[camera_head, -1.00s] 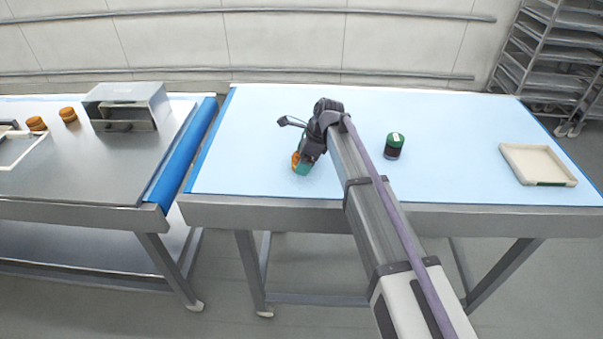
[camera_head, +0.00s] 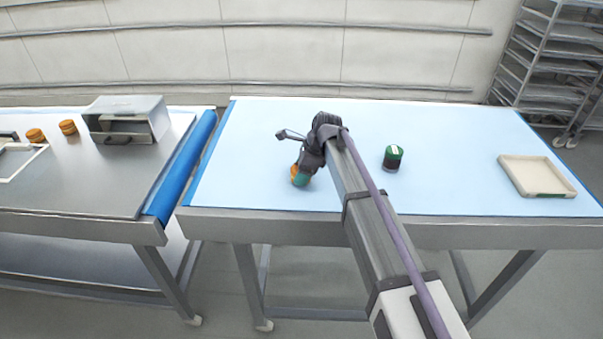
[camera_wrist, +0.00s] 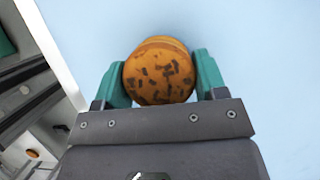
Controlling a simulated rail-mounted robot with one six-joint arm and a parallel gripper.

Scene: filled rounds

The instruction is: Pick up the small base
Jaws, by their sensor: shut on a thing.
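The small base (camera_wrist: 158,75) is a round orange-brown piece with dark flecks. In the wrist view it sits between the two green fingers of my gripper (camera_wrist: 160,82), which touch it on both sides. In the head view my gripper (camera_head: 300,176) is over the left part of the blue-topped table, with an orange bit of the base (camera_head: 295,170) showing beside the green fingers. My wrist hides part of it there. I cannot tell whether the base touches the table or is held above it.
A dark jar with a green lid (camera_head: 393,158) stands right of my arm. A shallow cream tray (camera_head: 537,192) lies at the table's right end. On the left metal table stand a metal box (camera_head: 126,118) and two brown rounds (camera_head: 35,135) (camera_head: 68,127).

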